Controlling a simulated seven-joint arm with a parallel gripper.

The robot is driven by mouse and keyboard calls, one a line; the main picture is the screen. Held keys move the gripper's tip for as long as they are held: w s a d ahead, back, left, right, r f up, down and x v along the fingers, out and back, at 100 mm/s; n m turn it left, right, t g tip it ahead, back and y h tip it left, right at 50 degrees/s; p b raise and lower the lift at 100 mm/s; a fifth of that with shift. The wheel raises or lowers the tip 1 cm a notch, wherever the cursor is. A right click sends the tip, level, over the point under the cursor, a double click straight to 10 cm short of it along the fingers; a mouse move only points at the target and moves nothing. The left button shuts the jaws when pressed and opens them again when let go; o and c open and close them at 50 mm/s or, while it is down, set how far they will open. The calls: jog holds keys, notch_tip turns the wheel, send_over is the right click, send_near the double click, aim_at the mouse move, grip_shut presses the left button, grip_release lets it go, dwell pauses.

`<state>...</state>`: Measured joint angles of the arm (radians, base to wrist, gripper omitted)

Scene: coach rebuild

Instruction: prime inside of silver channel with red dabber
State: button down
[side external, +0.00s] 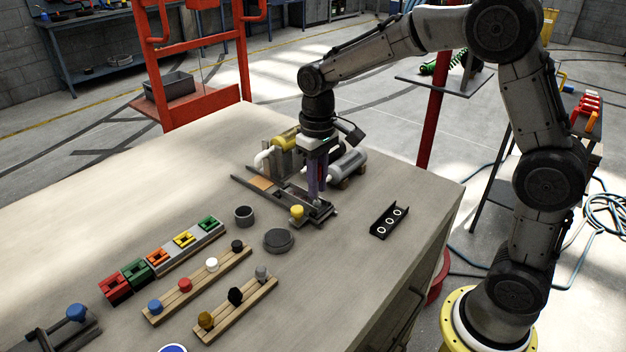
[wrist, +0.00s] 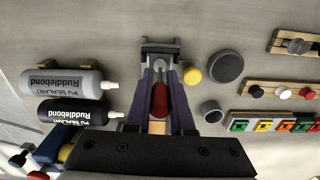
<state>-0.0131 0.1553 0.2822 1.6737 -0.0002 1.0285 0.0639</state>
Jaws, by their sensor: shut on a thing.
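My gripper (side external: 316,190) is low over the clamp fixture (side external: 322,213), pointing down. In the wrist view its purple fingers (wrist: 160,98) are shut on the red dabber (wrist: 159,101), which lies between them with its narrow end toward the clamp. The silver channel (side external: 270,197) appears as a long narrow grey piece in the fixture, below my gripper. My fingers hide part of it. I cannot tell whether the dabber tip touches the inside of the channel.
A yellow knob (side external: 297,211) stands beside the clamp. A round dark lid (side external: 278,240) and a small grey cup (side external: 244,216) are nearby. Two sealant cartridges (wrist: 68,83) lie behind. A black tray (side external: 389,221) is to the right. Racks of coloured knobs (side external: 200,288) stand at front left.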

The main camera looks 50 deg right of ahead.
jog(key=shift+s, duration=0.3)
jog(key=shift+w+r, duration=0.15)
jog(key=shift+r, duration=3.8)
jog(key=shift+r, duration=0.2)
